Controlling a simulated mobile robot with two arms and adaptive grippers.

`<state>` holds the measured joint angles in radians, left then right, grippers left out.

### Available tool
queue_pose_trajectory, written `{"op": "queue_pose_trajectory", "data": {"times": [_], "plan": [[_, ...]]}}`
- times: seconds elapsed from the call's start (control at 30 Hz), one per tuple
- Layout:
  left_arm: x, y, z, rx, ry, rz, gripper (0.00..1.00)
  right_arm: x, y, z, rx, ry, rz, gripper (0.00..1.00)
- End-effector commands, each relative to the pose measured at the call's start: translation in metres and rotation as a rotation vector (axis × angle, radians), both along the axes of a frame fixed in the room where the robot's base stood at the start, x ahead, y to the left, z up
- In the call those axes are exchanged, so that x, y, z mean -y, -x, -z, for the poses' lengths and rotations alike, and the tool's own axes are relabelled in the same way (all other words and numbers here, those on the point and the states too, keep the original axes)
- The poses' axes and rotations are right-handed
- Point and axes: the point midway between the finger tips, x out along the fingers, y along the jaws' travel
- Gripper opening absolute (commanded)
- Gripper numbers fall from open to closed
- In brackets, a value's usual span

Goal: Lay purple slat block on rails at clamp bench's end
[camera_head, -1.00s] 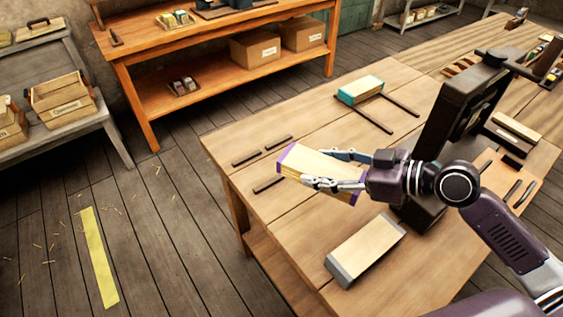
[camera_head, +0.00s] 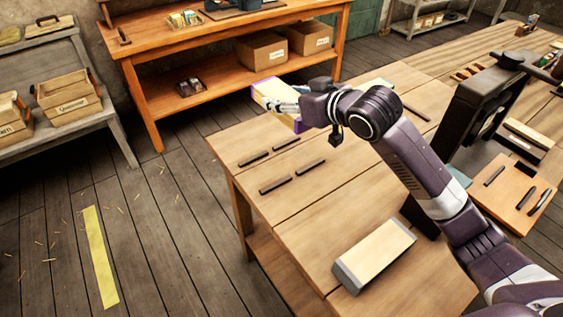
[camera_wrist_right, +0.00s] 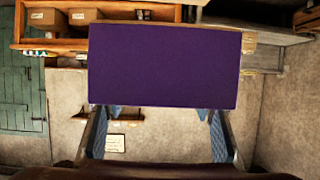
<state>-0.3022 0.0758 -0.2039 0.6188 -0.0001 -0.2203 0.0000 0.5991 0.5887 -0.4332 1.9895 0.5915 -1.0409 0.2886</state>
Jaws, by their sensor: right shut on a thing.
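The purple slat block (camera_head: 268,92), pale wood with purple ends, is in my right gripper (camera_head: 287,106). The gripper is shut on it and holds it in the air, above the far edge of the clamp bench (camera_head: 325,215). In the right wrist view a purple face of the block (camera_wrist_right: 165,65) fills the upper middle, between the fingers. Several short dark rails lie in two pairs at the bench's left end: one pair with this rail (camera_head: 254,159), one with this rail (camera_head: 275,186). The block is apart from them. My left gripper is not in view.
A grey-ended slat block (camera_head: 375,254) lies on the bench's near part. My right arm hides much of the bench's back, with only a bit of teal showing. An orange workbench (camera_head: 225,60) with cardboard boxes (camera_head: 262,50) stands behind. The bench around the short rails is clear.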

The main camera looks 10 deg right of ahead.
Motion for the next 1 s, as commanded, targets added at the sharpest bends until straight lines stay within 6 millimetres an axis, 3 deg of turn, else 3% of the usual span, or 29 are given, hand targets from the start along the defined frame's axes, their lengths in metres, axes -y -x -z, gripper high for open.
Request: {"op": "queue_pose_trajectory", "data": {"times": [0.13, 0.27, 0.7, 0.8, 1.0], "plan": [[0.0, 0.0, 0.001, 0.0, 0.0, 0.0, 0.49, -0.005, -0.009, -0.012, 0.003, 0.0, 0.023, 0.18], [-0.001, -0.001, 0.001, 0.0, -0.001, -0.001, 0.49, -0.006, -0.011, -0.007, -0.002, -0.001, 0.032, 0.18], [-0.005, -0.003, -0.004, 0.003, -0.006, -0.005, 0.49, -0.006, -0.01, 0.104, -0.007, -0.001, 0.032, 0.18], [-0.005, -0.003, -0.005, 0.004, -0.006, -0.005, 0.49, -0.006, -0.01, 0.124, -0.004, -0.002, 0.032, 0.18], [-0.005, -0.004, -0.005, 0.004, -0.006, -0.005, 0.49, -0.006, -0.011, 0.143, 0.0, -0.002, 0.031, 0.18]]}}
